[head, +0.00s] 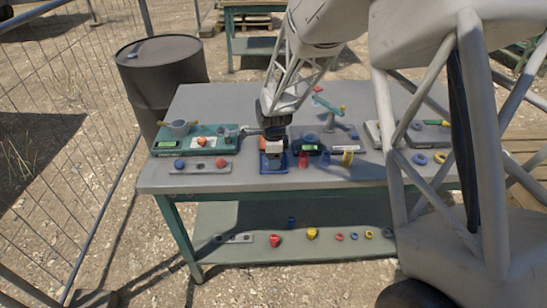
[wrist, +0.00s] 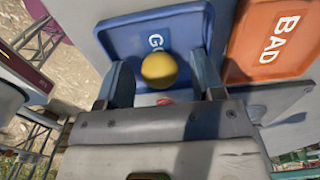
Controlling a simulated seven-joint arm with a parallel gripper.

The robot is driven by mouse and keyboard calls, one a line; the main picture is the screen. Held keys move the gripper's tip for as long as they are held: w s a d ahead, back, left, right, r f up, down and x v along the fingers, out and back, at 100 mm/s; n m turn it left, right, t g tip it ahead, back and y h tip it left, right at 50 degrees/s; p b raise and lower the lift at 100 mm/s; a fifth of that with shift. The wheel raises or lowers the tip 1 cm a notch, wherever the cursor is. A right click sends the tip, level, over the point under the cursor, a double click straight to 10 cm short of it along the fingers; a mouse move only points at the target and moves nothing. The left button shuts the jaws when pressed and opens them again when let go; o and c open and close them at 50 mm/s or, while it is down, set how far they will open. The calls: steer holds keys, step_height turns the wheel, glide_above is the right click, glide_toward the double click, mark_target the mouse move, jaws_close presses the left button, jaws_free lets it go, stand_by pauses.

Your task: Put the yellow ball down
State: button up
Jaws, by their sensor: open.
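The yellow ball (wrist: 159,70) shows in the wrist view over the blue tray (wrist: 122,38), whose lettering begins "GO"; the ball covers the rest. My gripper (wrist: 162,62) is open, with one finger on each side of the ball and a visible gap at both sides. The ball appears to rest in the tray, but contact beneath it is hidden. In the head view my gripper (head: 274,133) is low over the table, just above the blue tray (head: 264,169). I cannot make out the ball there.
An orange tray marked "BAD" (wrist: 272,48) adjoins the blue one at right. On the grey table (head: 225,107), a green board with a pot (head: 180,128) stands left, and red and yellow pieces right. A lower shelf (head: 225,215) holds several small objects. A dark barrel (head: 160,75) stands behind left.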

step_height(320, 180, up, 12)
steer(key=shift+r, duration=0.15)
stand_by(0.6)
stand_by(0.5)
steer(key=s+d+r+n+t, duration=0.1)
steer(key=s+d+r+n, duration=0.45)
steer(key=s, duration=0.35)
steer(key=s+d+r+n, duration=0.4)
steer(key=s+r, duration=0.2)
steer(key=s, duration=0.3)
steer(key=s+d+n, duration=0.2)
steer(key=s+n, duration=0.2)
steer(key=s, duration=0.5)
steer(key=s+d+r+n+t, duration=0.1)
steer(key=s+d+n, duration=0.2)
steer(key=s, duration=0.7)
steer(key=shift+d+r+n+t, duration=0.2)
steer(key=shift+r+n+t, duration=0.1)
steer(key=shift+n, duration=0.35)
